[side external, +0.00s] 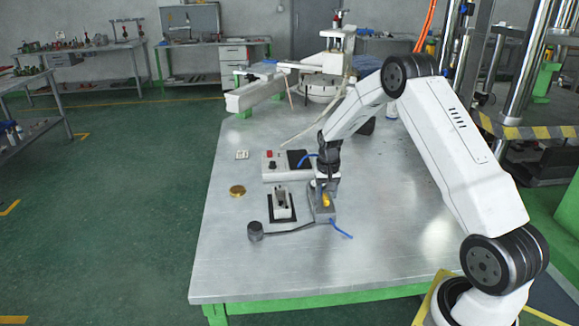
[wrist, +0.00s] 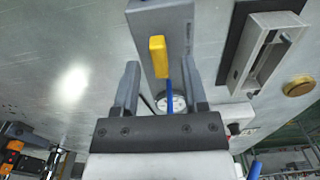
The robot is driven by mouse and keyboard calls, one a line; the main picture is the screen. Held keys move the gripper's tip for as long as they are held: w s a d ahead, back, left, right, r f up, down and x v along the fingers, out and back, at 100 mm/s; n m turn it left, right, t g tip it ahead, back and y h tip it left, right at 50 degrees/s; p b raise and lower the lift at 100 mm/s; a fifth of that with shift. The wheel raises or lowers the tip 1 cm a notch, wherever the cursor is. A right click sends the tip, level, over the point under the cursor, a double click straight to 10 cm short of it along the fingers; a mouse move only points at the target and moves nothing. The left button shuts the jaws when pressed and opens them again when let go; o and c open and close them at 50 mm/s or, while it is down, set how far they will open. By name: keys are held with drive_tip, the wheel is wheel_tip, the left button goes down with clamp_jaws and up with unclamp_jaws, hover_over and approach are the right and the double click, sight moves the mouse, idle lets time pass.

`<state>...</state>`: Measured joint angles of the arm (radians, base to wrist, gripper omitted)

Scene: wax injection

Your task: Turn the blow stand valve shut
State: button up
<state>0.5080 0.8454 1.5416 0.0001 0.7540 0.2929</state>
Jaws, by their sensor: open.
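The blow stand (side external: 319,208) is a grey block on the metal table, with a blue hose at its foot. Its yellow valve handle (side external: 326,200) shows just under my gripper (side external: 327,186), which points down over it. In the wrist view the grey stand body (wrist: 174,22) is at the top. The yellow handle (wrist: 157,50) lies between the lines of my gripper's two fingers (wrist: 163,64), a little nearer the left one, with clear space on both sides. My gripper is open and holds nothing. How far the fingertips reach down beside the handle is unclear.
A white fixture on a black base (side external: 283,204) stands just left of the stand. A brass disc (side external: 237,190), a dark round weight (side external: 255,231) and a control box with a red switch (side external: 275,165) are near. The table's front right is clear.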

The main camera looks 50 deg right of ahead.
sight(326, 197)
drive_tip(key=shift+r, duration=3.4)
drive_tip(key=s+a+r+n+t, duration=0.1)
drive_tip(key=s+a+n, duration=0.15)
drive_tip(key=a, duration=0.45)
drive_tip(key=s+a+r+n, duration=0.2)
drive_tip(key=s+a, duration=0.1)
drive_tip(key=a, duration=0.5)
drive_tip(key=s+a+n+t, duration=0.1)
drive_tip(key=s+a+n, duration=0.3)
drive_tip(key=s+a, duration=0.6)
drive_tip(key=shift+s+f+n+t, duration=0.3)
drive_tip(key=shift+s+n, duration=0.05)
drive_tip(key=shift+s, duration=0.2)
